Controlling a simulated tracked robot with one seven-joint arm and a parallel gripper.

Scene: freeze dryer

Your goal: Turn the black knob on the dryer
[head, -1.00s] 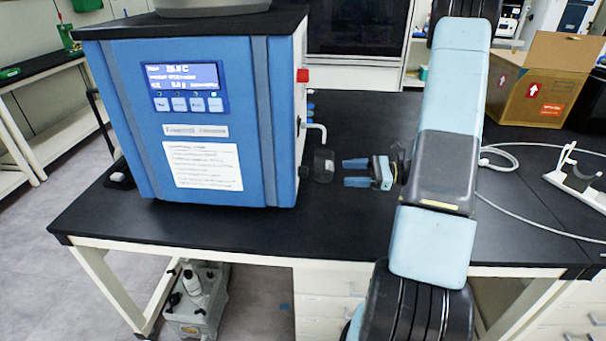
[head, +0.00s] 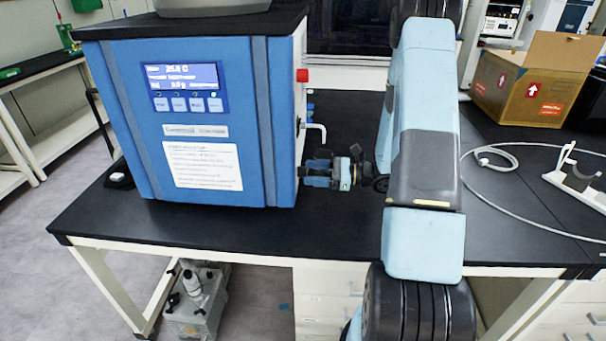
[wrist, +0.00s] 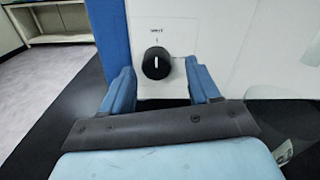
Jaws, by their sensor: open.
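The black knob (wrist: 156,63) has a white pointer line, which stands about upright. It sits on a white plate on the dryer's side panel. The blue dryer (head: 130,120) stands on the black bench at left. My gripper (wrist: 160,76) is open, with one blue finger on each side of the knob in the wrist view. I see no contact with the knob, and the exact depth is hard to tell. In the head view my gripper (head: 308,172) is close against the dryer's right side, where the fingers largely cover the knob.
A pale bent pipe (head: 318,128) and a red button (head: 302,75) stick out of the dryer's side above my gripper. A cardboard box (head: 535,85) and a white cable (head: 510,205) lie to the right. The bench (head: 340,232) is clear in front of my gripper.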

